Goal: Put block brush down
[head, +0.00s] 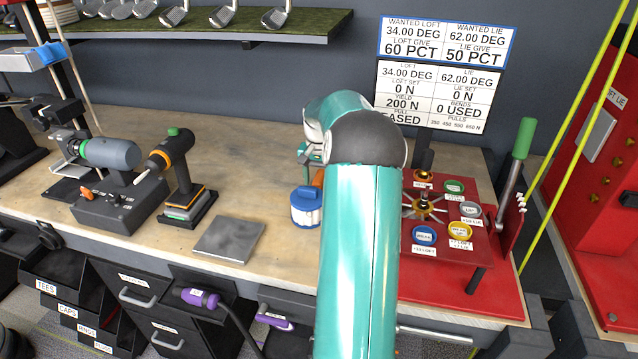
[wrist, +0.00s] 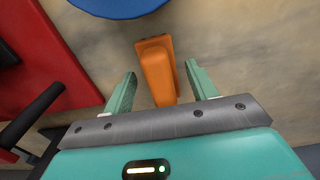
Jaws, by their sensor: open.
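The orange block brush (wrist: 158,70) shows in the wrist view on the wooden bench top, between the two fingers of my gripper (wrist: 161,70). The fingers are spread, with a gap visible on each side of it. Its near end is hidden by my gripper's body. In the head view only a small orange part (head: 318,178) shows beside my teal arm, which hides the rest. My gripper is mostly hidden there too.
A white tub with a blue lid (head: 305,207) stands just left of my arm. A grey plate (head: 229,240) lies near the bench's front edge. A red stand with coloured cups (head: 450,215) is at right. Bare bench lies behind the plate.

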